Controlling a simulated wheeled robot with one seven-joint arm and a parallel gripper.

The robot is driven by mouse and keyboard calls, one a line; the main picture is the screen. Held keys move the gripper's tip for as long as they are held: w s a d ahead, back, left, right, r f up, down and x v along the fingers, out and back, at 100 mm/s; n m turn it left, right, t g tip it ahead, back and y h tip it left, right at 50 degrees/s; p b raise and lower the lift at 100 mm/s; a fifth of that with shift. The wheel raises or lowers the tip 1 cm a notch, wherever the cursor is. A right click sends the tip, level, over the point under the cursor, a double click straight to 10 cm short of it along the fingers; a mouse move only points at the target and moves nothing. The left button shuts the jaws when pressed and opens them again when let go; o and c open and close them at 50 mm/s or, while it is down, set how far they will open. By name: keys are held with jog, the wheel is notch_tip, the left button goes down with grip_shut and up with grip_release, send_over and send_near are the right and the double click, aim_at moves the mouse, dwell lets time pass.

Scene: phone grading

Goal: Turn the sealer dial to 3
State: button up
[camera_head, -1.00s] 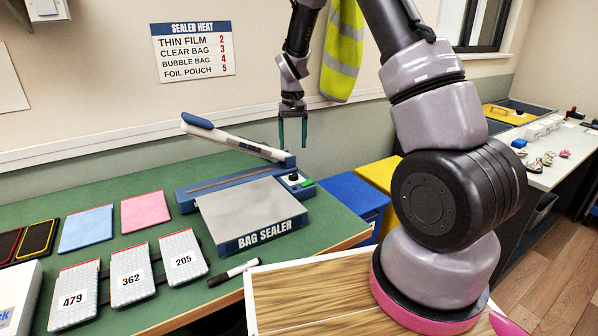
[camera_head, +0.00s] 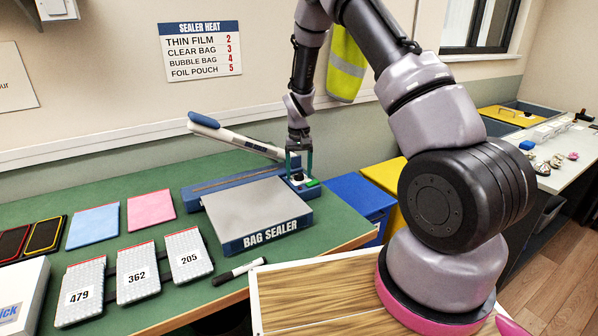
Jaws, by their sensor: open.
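The bag sealer (camera_head: 258,213) sits on the green bench, with its blue-ended white arm (camera_head: 235,137) raised. Its small dark dial (camera_head: 298,178) is on the blue housing at the right end, beside a green switch (camera_head: 312,183). My gripper (camera_head: 299,176) points down with its teal fingers apart, one on each side of the dial. I cannot tell whether the fingers touch it. The dial's pointer and numbers are too small to read. The wall sign (camera_head: 201,52) lists thin film 2, clear bag 3, bubble bag 4 and foil pouch 5.
Padded bags numbered 479 (camera_head: 80,297), 362 and 205 lie at the front left, near a marker (camera_head: 238,270). A blue bin (camera_head: 361,196) and a yellow bin (camera_head: 385,178) stand right of the bench.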

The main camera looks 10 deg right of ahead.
grip_shut()
jog(key=m, duration=0.6)
jog(key=shift+m, duration=0.4)
jog(key=m, duration=0.6)
jog(key=shift+m, duration=0.6)
grip_release()
